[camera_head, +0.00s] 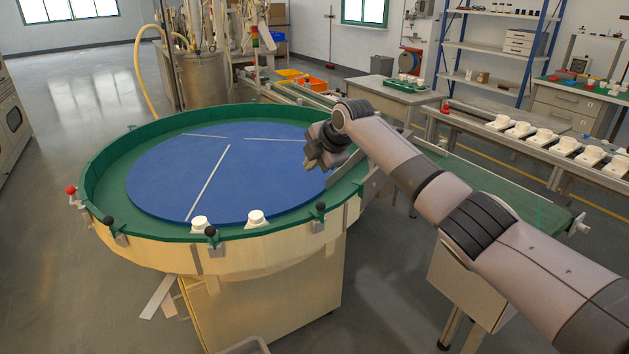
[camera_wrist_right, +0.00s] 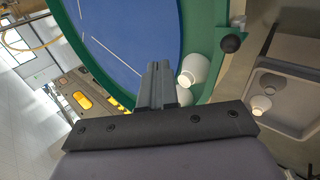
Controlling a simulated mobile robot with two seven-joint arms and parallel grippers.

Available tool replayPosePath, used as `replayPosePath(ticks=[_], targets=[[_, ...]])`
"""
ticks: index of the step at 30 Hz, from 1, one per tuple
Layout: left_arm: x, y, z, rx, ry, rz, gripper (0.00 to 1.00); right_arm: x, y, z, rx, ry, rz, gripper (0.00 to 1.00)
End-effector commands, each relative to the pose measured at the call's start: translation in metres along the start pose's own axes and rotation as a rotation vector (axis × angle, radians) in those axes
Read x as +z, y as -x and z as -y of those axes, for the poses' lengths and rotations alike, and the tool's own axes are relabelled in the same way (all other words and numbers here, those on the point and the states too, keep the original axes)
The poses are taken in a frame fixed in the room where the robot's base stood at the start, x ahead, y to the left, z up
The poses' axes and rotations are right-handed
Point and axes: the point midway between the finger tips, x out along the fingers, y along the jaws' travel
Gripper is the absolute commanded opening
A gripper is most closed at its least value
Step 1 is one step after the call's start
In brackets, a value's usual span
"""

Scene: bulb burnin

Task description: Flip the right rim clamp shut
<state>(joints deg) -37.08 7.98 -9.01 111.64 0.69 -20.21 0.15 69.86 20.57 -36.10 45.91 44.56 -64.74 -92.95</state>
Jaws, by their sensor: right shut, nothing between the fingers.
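The right rim clamp (camera_head: 320,207) is a small lever with a black ball knob, on the near right rim of the round green-walled table (camera_head: 262,237). A grey bracket sits below it on the outer wall. I cannot tell from its size here whether it is open or shut. A black ball knob (camera_wrist_right: 231,43) also shows at the rim in the right wrist view; I cannot tell which clamp it belongs to. My right gripper (camera_head: 317,160) is above the right part of the blue disc, apart from the clamp. Its fingers (camera_wrist_right: 158,66) are together and empty. My left gripper is not in view.
Two white pieces (camera_head: 200,223) (camera_head: 256,217) stand at the near rim. Other black-knobbed clamps (camera_head: 211,231) (camera_head: 109,221) and a red knob (camera_head: 71,190) line the rim. A green conveyor (camera_head: 480,186) runs off right. A grey bin (camera_wrist_right: 285,92) lies beside the table.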

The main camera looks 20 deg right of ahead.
Motion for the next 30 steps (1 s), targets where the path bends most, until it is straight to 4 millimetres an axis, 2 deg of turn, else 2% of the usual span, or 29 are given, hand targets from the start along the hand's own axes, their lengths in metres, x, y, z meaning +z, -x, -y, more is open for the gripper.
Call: replayPosePath(ticks=[5,11,25,28,30], targets=[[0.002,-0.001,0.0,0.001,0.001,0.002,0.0,0.001,0.02,-0.017,0.001,0.0,0.002,0.0],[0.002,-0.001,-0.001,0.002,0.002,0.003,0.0,0.001,0.028,-0.022,-0.002,0.0,0.001,0.0],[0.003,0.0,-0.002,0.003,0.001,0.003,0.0,0.0,0.027,-0.022,-0.002,-0.001,0.001,0.0],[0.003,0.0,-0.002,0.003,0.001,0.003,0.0,-0.005,0.021,-0.014,-0.013,-0.009,-0.005,0.0],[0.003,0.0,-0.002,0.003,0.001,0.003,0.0,-0.014,0.012,-0.001,-0.028,-0.022,-0.012,0.0]])
